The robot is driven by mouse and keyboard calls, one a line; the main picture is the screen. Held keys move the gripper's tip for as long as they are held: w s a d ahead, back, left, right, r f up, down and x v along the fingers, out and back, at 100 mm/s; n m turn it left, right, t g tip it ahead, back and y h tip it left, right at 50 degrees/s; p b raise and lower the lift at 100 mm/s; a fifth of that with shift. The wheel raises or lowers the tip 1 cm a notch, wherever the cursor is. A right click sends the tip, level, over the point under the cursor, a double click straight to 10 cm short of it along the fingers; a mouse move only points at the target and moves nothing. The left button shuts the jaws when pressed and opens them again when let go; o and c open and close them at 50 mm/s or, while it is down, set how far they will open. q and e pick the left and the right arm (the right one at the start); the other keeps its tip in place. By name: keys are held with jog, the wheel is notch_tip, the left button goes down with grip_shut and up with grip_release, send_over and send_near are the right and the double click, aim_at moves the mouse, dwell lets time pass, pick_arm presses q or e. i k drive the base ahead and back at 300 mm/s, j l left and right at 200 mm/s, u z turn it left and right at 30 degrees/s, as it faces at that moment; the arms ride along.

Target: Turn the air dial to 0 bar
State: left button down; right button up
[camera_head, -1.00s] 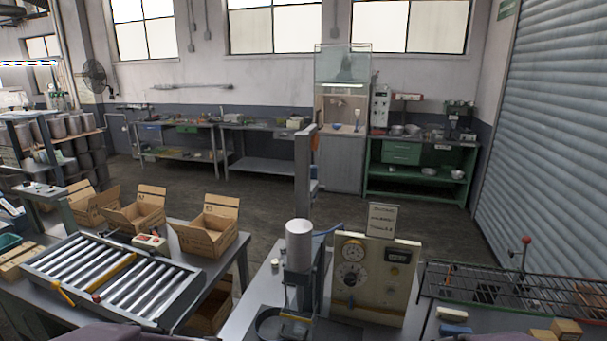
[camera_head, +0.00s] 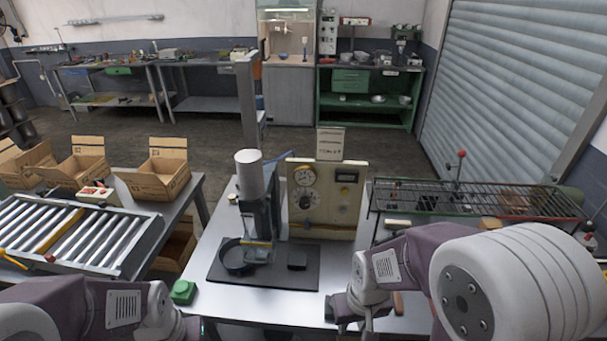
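My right gripper (camera_head: 350,326) is low at the bottom edge, in front of the panel and well apart from the dial. Its fingers are too unclear to tell open from shut. My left arm enters at the bottom left; its gripper fingers are not visible.
The press has a black base plate (camera_head: 300,277) with a round dark pan (camera_head: 233,260). A green object (camera_head: 183,291) sits at the bench's left. A wire rack (camera_head: 480,198) is at the right. A roller conveyor (camera_head: 90,240) and cardboard boxes (camera_head: 160,172) are at the left.

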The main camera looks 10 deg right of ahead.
aim_at(305, 204)
jog(key=j, duration=0.65)
jog(key=i+j+z, duration=0.1)
jog(key=j, duration=0.6)
